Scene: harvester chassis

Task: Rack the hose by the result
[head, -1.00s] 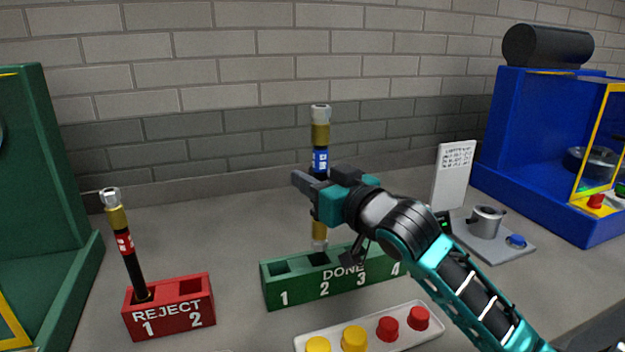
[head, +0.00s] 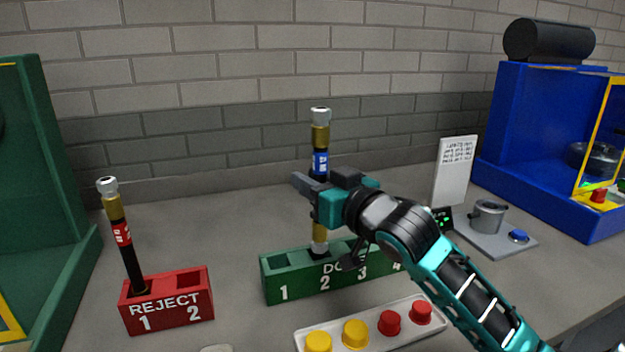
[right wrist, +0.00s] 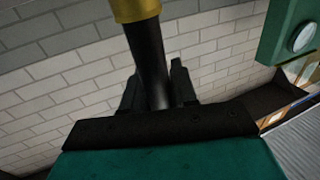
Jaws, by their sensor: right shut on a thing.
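A hose with a blue label (head: 320,162), brass ends and silver tips stands upright in my right gripper (head: 308,186), which is shut on its black middle. The black hose body (right wrist: 150,65) also shows between the fingers in the right wrist view. The hose's lower tip is at slot 2 of the green DONE rack (head: 285,280); how deep it sits is unclear. The red REJECT rack (head: 170,305) stands at the left, with a red-labelled hose (head: 122,233) leaning slightly in slot 1. REJECT slot 2 and DONE slot 1 are empty. My left gripper is out of view.
A white tray (head: 425,337) with yellow and red caps lies in front of the DONE rack. A plate with a metal pot (head: 488,217) and blue button stands at right beside a white card (head: 455,175). A green machine (head: 50,200) and a blue machine (head: 520,145) flank the bench.

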